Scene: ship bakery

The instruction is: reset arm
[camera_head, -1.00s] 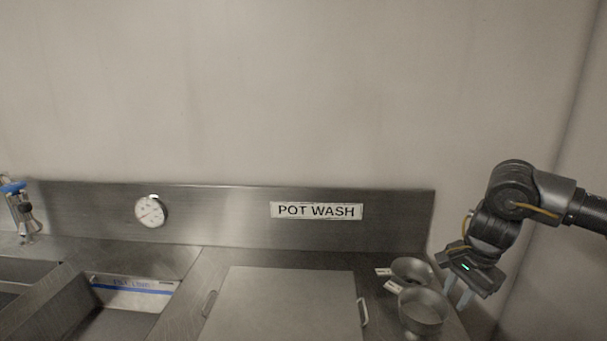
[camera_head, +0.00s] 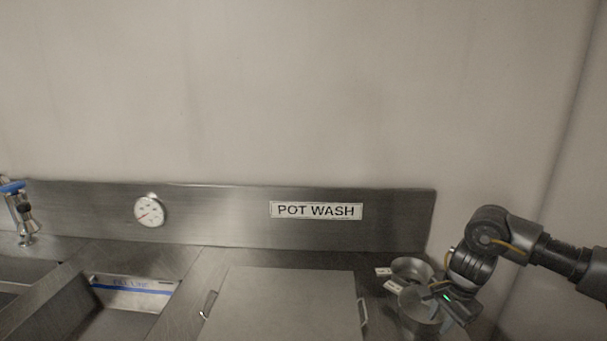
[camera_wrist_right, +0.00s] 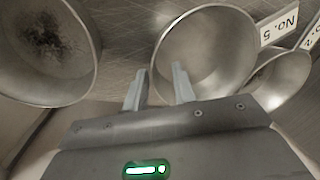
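My right gripper (camera_head: 440,318) is at the right end of the steel counter, over the front metal pan, and hides part of it. My left gripper is not in view.
Two tagged pans, rear (camera_head: 410,268) and front (camera_head: 413,308), stand beside a flat grey board or lid (camera_head: 285,300) with side handles. The wrist view also shows a pan with dark residue (camera_wrist_right: 45,40). A sink (camera_head: 120,318) and tap (camera_head: 22,215) are left.

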